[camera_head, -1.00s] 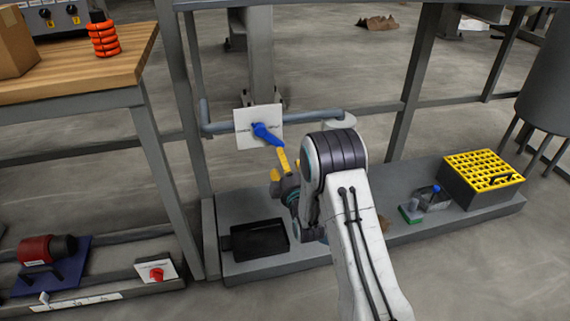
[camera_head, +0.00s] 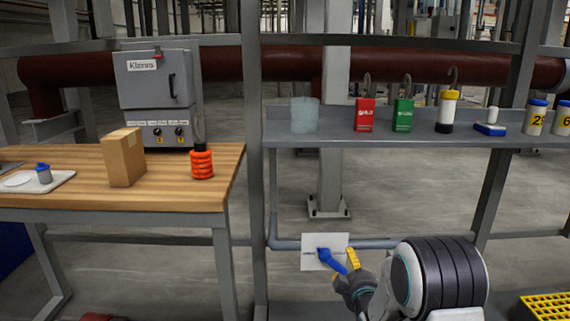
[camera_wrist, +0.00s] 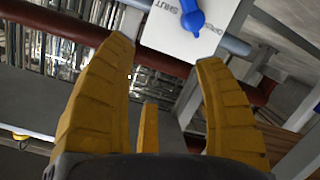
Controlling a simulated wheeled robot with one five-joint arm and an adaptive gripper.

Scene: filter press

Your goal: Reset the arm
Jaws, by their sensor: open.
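My gripper (camera_head: 353,260) is in front of the lower pipe, close to a blue valve handle (camera_head: 331,261) on a white plate (camera_head: 340,241). In the wrist view my gripper (camera_wrist: 168,65) has its yellow fingers spread wide with nothing between them. The blue handle (camera_wrist: 192,18) lies beyond the fingertips there, on the white plate (camera_wrist: 165,32) marked "OPEN" and "SHUT". The handle is tilted down to the right in the head view. The fingers appear apart from it. The top of the plate is cut off in the wrist view.
A grey shelf (camera_head: 390,143) above the arm holds red and green padlocks, a yellow-capped bottle and jars. A wooden table (camera_head: 75,199) at left bears a box, an orange coil and a grey oven (camera_head: 157,92). A grey post (camera_head: 252,180) stands left of the valve.

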